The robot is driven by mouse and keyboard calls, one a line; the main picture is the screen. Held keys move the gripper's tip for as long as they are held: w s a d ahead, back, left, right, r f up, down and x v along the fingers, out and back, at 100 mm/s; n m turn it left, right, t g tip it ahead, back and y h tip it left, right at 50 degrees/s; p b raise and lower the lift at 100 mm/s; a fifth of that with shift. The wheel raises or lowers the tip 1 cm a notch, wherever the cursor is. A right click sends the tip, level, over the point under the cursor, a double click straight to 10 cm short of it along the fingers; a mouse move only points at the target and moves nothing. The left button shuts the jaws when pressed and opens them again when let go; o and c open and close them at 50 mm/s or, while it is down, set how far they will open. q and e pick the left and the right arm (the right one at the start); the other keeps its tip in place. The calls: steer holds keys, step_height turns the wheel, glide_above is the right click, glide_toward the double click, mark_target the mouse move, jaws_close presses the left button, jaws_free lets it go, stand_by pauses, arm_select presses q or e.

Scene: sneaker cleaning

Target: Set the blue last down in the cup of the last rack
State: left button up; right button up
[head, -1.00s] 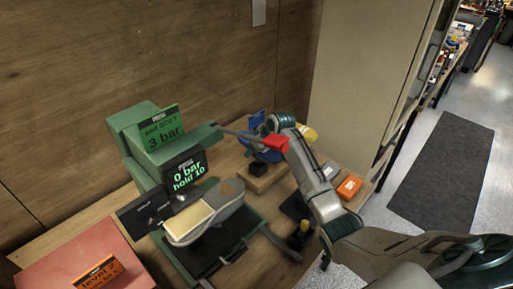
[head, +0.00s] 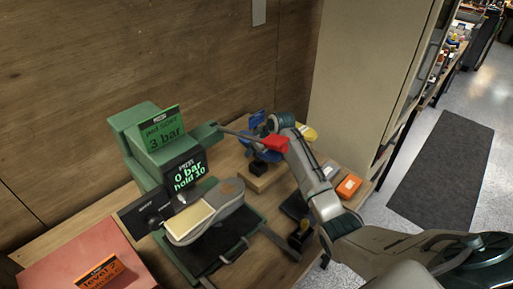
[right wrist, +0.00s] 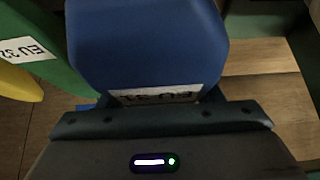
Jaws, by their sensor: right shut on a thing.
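The blue last (right wrist: 145,45) fills the top middle of the right wrist view, with a white label (right wrist: 155,94) near its lower end. My right gripper (right wrist: 160,115) is shut on that end. In the head view blue parts (head: 257,119) show at the back of the bench, around my right arm's end. My right gripper there (head: 267,154) is partly covered by a red lever end. A wooden block (head: 257,183), seemingly part of the last rack, lies just below it. The cup is hidden, so I cannot tell whether the last touches it. My left gripper is not in view.
A green press (head: 150,160) with a long lever stands to the left, its red end (head: 274,143) close to my right arm. A yellow last (head: 308,133) stands behind my arm, an orange box (head: 348,186) to the right.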

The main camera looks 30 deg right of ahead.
mark_target(269, 150)
steer(key=shift+f+b, duration=1)
steer(key=shift+f, duration=1.2)
steer(key=o, duration=1)
steer(key=shift+f, duration=0.1)
steer(key=shift+s+d+r+b, duration=0.2)
steer(key=shift+s+r+b, duration=0.15)
steer(key=shift+r, duration=0.15)
steer(key=b+v, duration=0.2)
steer(key=v, duration=0.7)
steer(key=shift+s+r, duration=0.15)
steer(key=shift+r, duration=0.15)
